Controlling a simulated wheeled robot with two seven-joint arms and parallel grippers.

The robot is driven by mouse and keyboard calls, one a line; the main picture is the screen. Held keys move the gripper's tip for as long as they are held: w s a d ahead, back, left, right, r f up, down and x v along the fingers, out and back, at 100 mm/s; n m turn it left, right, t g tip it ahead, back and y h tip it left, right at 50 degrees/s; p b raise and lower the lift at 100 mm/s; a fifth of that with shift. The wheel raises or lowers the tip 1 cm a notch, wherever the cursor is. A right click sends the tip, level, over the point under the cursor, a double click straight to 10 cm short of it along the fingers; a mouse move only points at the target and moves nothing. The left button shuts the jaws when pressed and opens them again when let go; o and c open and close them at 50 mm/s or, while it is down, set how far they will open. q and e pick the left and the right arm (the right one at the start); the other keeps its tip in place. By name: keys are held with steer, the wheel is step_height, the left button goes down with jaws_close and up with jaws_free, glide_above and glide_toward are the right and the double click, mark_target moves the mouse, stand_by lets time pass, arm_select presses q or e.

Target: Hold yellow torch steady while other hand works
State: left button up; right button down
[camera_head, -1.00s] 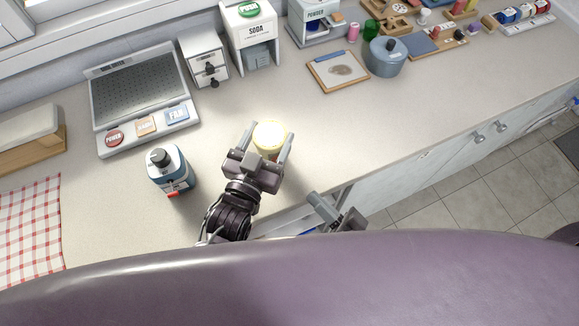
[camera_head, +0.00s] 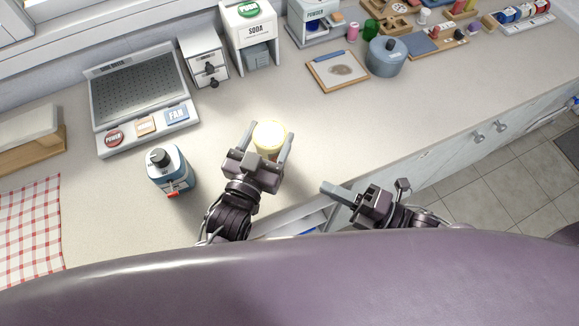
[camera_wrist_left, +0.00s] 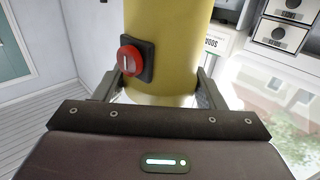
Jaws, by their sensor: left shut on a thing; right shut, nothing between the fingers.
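The yellow torch (camera_head: 270,134) stands upright at the counter's front area, its lit pale-yellow end facing up in the head view. My left gripper (camera_head: 268,143) is shut on the torch, one finger on each side of its body. In the left wrist view the yellow torch (camera_wrist_left: 185,50) fills the space between the fingers, and a red button (camera_wrist_left: 131,59) on a dark plate faces the camera. My right gripper (camera_head: 328,188) is shut and empty at the counter's front edge, to the right of the torch and apart from it.
The counter right of the torch is clear.

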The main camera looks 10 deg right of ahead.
steer(key=shift+n, duration=0.4)
steer(key=x, duration=1)
